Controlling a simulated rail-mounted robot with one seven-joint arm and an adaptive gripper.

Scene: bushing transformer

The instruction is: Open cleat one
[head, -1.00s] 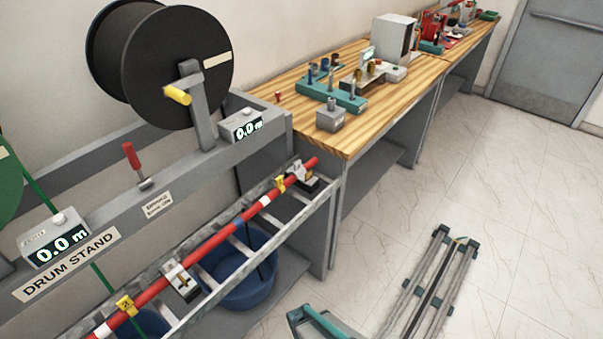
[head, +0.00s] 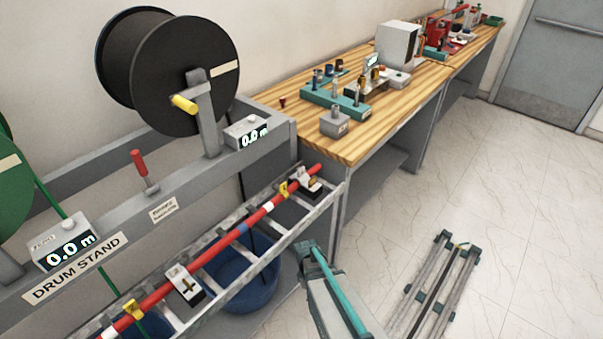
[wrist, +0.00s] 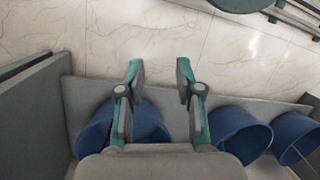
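A red cable (head: 225,243) runs along a grey ladder-like tray. Two pale cleats with dark bases sit on it: a near cleat (head: 185,285) towards the lower left and a far cleat (head: 310,182) at the tray's right end. A yellow tag (head: 133,309) is near the first, and another yellow tag (head: 284,188) is beside the far one. The tag numbers are too small to read now. My gripper (wrist: 160,72) is open and empty in the wrist view, with no cleat between its fingers. In the head view, my grey and teal arm end is right of the tray, apart from both cleats.
Blue buckets (wrist: 238,130) stand under the tray. The drum stand (head: 130,243) with a black drum (head: 170,75) and a red-handled lever (head: 140,165) lies behind it. A wooden workbench (head: 410,95) adjoins the tray's far end. The floor on the right has free room.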

